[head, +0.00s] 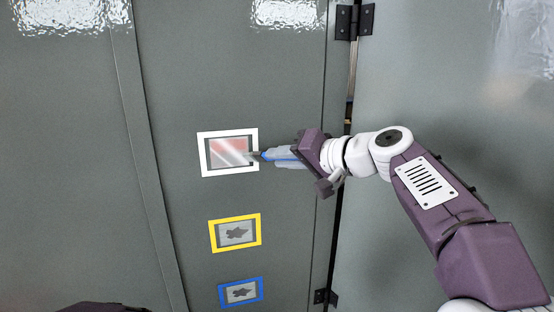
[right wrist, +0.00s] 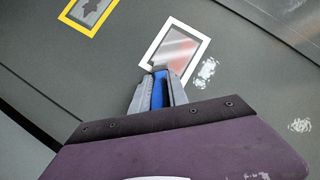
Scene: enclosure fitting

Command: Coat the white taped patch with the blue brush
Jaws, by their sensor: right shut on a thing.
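The white taped patch (head: 228,134) is a white frame on the grey enclosure door, around a panel with a reddish area and a pale streaked area. It also shows in the right wrist view (right wrist: 203,42). My right gripper (head: 283,156) is shut on the blue brush (right wrist: 158,92). The brush (head: 268,155) points left, its tip at the right inner edge of the white frame. I cannot tell whether the bristles touch the surface. The gripper fingers (right wrist: 157,95) hide part of the brush handle. My left gripper is not in view.
Below the white patch are a yellow taped patch (head: 257,232) and a blue taped patch (head: 224,299), each with a dark blotch. Black hinges (head: 355,20) and a door gap lie right of the patches. The door's left part is clear.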

